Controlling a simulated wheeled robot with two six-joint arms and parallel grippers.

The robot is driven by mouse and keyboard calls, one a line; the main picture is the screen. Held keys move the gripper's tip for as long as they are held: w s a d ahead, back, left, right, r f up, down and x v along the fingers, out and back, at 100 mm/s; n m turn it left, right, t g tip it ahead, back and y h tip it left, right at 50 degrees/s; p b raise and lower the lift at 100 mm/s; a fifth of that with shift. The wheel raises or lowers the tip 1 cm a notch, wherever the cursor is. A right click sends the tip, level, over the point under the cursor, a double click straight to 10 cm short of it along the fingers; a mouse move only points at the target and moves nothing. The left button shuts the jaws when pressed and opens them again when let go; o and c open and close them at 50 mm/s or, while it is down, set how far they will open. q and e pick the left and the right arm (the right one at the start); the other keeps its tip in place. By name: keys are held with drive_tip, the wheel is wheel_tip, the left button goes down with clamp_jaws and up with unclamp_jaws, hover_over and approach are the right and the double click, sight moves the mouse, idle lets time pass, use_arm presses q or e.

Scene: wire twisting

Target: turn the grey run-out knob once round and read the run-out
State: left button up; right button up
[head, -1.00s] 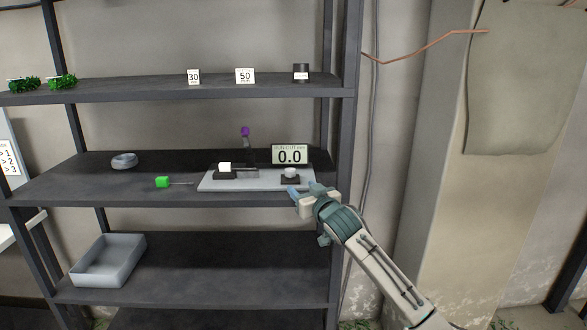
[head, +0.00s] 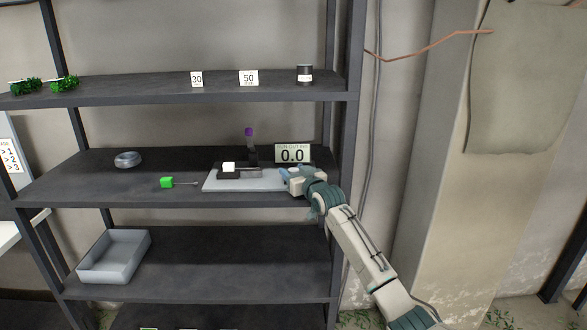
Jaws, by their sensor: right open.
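The run-out display (head: 292,154) reads 0.0 and stands at the back right of a light grey base plate (head: 225,184) on the middle shelf. A black block with a white top (head: 229,170) sits on the plate's left part, and a purple-topped post (head: 249,133) stands behind it. My right gripper (head: 289,178) is open at the right end of the plate, in front of the display. The grey knob is hidden behind the gripper, so I cannot tell whether the fingers are around it. My left gripper is not in view.
A green-handled tool (head: 168,183) with a thin shaft lies left of the plate. A grey ring (head: 127,159) lies farther back left. A grey bin (head: 114,257) is on the lower shelf.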

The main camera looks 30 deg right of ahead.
drive_tip(key=shift+w, duration=0.15)
drive_tip(key=c, duration=0.9)
drive_tip(key=shift+c, duration=0.2)
drive_tip(key=shift+m+h+p, duration=0.5)
drive_tip(key=shift+m+h, duration=0.1)
drive_tip(key=shift+h, duration=0.4)
drive_tip(key=shift+f+m+g+h+b, duration=0.1)
drive_tip(key=shift+m+g+h+b, duration=0.35)
drive_tip(key=shift+h, duration=0.25)
drive_tip(key=m+g+h+b, duration=0.2)
drive_tip(key=m+h+b, duration=0.1)
drive_tip(key=b, duration=0.3)
drive_tip(key=m+g+h+b, duration=0.3)
drive_tip(key=h+b, duration=0.2)
drive_tip(key=b, duration=0.2)
drive_tip(key=shift+f, duration=0.2)
drive_tip(key=shift+r+m+g+h+b, duration=0.15)
drive_tip(key=shift+m+g+h+b, duration=0.4)
drive_tip(key=shift+b, duration=0.35)
drive_tip(key=shift+r, duration=0.1)
